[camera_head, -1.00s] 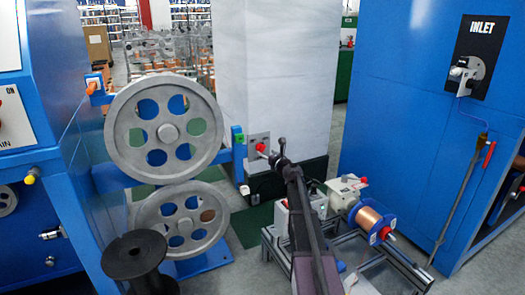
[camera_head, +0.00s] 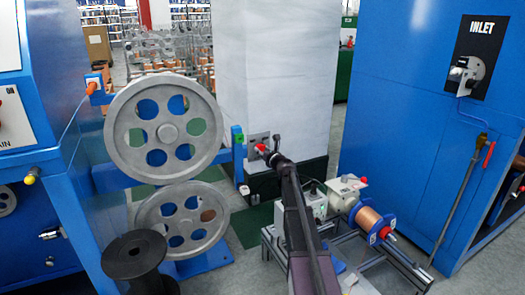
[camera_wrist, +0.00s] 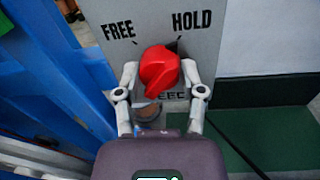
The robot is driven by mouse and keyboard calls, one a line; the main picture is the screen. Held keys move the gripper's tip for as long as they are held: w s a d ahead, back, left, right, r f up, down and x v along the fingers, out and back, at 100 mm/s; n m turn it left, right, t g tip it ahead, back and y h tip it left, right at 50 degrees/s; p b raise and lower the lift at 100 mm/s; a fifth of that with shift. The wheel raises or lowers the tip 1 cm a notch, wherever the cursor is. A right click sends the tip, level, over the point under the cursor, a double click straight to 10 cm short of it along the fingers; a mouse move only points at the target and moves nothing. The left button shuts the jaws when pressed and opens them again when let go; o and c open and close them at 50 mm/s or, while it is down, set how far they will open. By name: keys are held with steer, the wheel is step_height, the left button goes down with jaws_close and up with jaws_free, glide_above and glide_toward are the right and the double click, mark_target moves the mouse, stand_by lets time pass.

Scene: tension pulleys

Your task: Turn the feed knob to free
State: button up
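The red feed knob (camera_wrist: 160,72) sits on a grey plate (camera_wrist: 220,20) in the wrist view, below the black words FREE at upper left and HOLD at upper right. Its raised grip leans from lower left to upper right, its upper end on the HOLD side. My gripper (camera_wrist: 160,75) has one finger on each side of the knob, with the fingertips close to its edges; contact is not clear. In the head view the knob (camera_head: 261,148) is at the white column's foot, with my gripper (camera_head: 272,156) right in front of it.
Large grey pulleys (camera_head: 167,128) and a blue frame stand left of the knob. A metal frame with a copper spool (camera_head: 369,219) is right of my arm. A blue INLET cabinet (camera_head: 400,100) stands at the right.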

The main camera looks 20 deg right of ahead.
steer(key=shift+w+d, duration=0.1)
steer(key=shift+c, duration=0.3)
steer(key=shift+n, duration=0.4)
steer(key=n, duration=0.2)
steer(key=shift+n, duration=0.4)
steer(key=n+p, duration=0.1)
steer(key=n, duration=0.3)
steer(key=shift+g, duration=0.3)
steer(key=n, duration=0.3)
steer(key=shift+n+h, duration=0.3)
steer(key=shift+n, duration=0.1)
steer(key=n, duration=0.3)
steer(key=shift+n+h, duration=0.3)
steer(key=shift+n, duration=0.1)
